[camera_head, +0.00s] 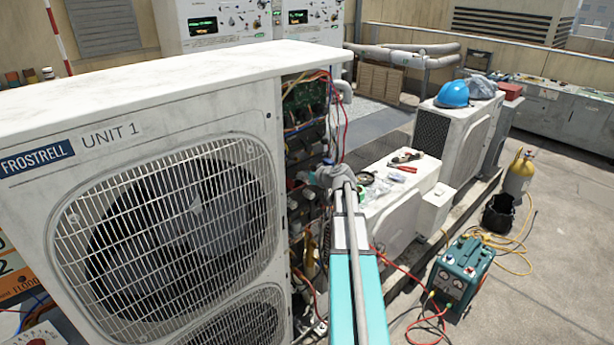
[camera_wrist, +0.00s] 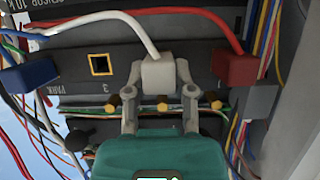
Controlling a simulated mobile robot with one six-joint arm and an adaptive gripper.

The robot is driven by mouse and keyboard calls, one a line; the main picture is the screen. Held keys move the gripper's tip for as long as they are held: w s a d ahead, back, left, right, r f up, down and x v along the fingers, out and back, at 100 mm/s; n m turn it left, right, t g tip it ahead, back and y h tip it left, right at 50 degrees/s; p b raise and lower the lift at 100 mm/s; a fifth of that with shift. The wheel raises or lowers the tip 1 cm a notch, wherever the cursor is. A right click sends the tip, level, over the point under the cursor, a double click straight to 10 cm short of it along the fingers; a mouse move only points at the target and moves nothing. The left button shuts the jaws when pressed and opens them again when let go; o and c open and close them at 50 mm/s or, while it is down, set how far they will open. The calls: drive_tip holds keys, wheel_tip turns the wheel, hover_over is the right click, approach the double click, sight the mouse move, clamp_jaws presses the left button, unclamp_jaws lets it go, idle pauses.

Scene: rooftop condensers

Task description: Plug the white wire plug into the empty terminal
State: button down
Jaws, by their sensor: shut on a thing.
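In the wrist view, my gripper (camera_wrist: 160,84) is shut on the white plug (camera_wrist: 159,70), with one finger on each side. A white wire (camera_wrist: 112,16) runs from the plug's top up and to the left. The empty terminal (camera_wrist: 100,65), a dark square socket with a yellow rim, is just left of the white plug on the dark terminal block (camera_wrist: 200,62). The plug's far face is hidden, so I cannot tell its gap to the block. In the head view, my gripper (camera_head: 330,178) is at the open side of the condenser (camera_head: 120,88); the plug is unclear there.
A red plug (camera_wrist: 235,68) with a red wire is right of the white plug, and a blue plug (camera_wrist: 24,76) is at the left. A grey block (camera_wrist: 257,101) and bundled wires crowd the right side. Brass screws (camera_wrist: 162,103) and thin wires lie below.

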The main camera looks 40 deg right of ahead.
drive_tip(key=shift+w, duration=0.5)
idle(0.6)
drive_tip(key=shift+c, duration=1.9)
unclamp_jaws()
drive_tip(key=shift+s, duration=0.1)
